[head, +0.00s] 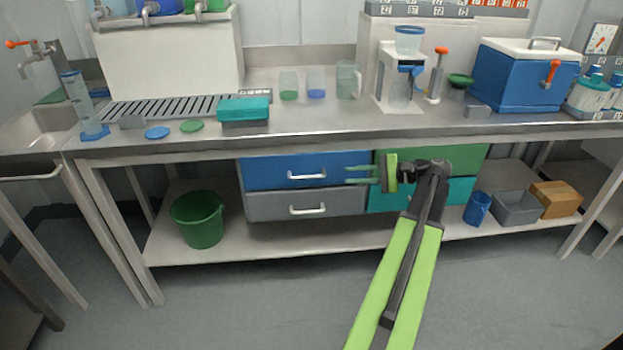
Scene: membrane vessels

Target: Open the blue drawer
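The blue drawer (270,170) is on the upper left of a drawer block under the steel bench and looks shut. Its pale bar handle (307,176) runs across the middle of its front. My gripper (347,174) points left, with its two green fingers apart and nothing visible between them. It overlaps the right end of the blue front in the picture, to the right of the handle and apart from it. How far it is from the front in depth I cannot tell. My wrist hides part of the drawers on the right.
A grey drawer (270,207) lies below the blue one. A green drawer (460,160) and a teal drawer (460,190) are to the right. A green bucket (198,220) stands left on the lower shelf (280,250). The bench edge (250,148) is above. The floor in front looks clear.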

